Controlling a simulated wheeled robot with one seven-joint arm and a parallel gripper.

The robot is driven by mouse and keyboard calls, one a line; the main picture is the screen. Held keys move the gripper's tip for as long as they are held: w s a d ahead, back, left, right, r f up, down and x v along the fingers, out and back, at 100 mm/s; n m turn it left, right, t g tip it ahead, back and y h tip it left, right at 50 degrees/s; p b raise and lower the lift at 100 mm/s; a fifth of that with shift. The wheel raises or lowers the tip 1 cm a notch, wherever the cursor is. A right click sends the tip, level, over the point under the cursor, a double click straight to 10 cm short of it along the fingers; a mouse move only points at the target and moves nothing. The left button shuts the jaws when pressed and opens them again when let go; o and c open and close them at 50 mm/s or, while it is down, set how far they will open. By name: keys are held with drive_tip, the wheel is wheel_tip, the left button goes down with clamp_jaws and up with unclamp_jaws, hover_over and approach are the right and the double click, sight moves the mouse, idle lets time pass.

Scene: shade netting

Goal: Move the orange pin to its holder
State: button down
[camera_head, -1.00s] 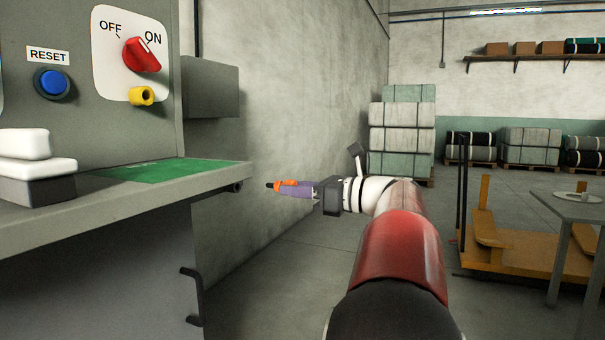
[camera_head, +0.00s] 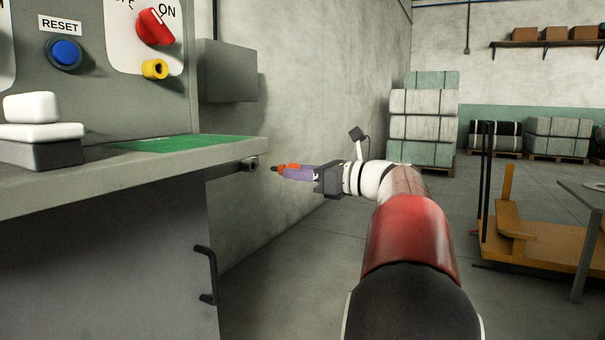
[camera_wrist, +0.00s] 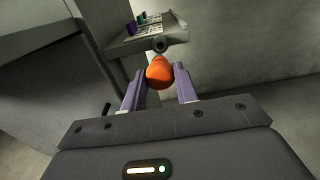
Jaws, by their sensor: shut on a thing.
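The orange pin (camera_head: 288,168) is held between the purple fingers of my gripper (camera_head: 300,173). Its dark tip points left, toward the workbench. In the wrist view the rounded orange end of the pin (camera_wrist: 159,72) shows between the fingers. A short grey tube (camera_head: 250,163), which looks like the holder, is fixed under the bench's right front corner. The pin tip is just right of it in the head view; the gap in depth is unclear. A dark round opening (camera_wrist: 160,44) just beyond the pin in the wrist view seems to be this tube.
The workbench (camera_head: 150,165) carries a green mat (camera_head: 170,143) and a white-handled block (camera_head: 40,140). Its panel has a blue button, a red switch and a yellow socket (camera_head: 155,69). A dark handle (camera_head: 207,275) sticks out below. The floor right of the bench is open.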

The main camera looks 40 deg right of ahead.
sight(275, 169)
drive_tip(key=shift+p+x, duration=0.8)
drive_tip(key=shift+x, duration=0.75)
drive_tip(key=shift+w+a, duration=0.15)
drive_tip(key=shift+w, duration=0.25)
drive_tip(key=shift+p+x, duration=1.2)
drive_tip(key=shift+w+a, duration=0.2)
drive_tip(key=shift+w, duration=0.25)
drive_tip(key=c, duration=1)
unclamp_jaws()
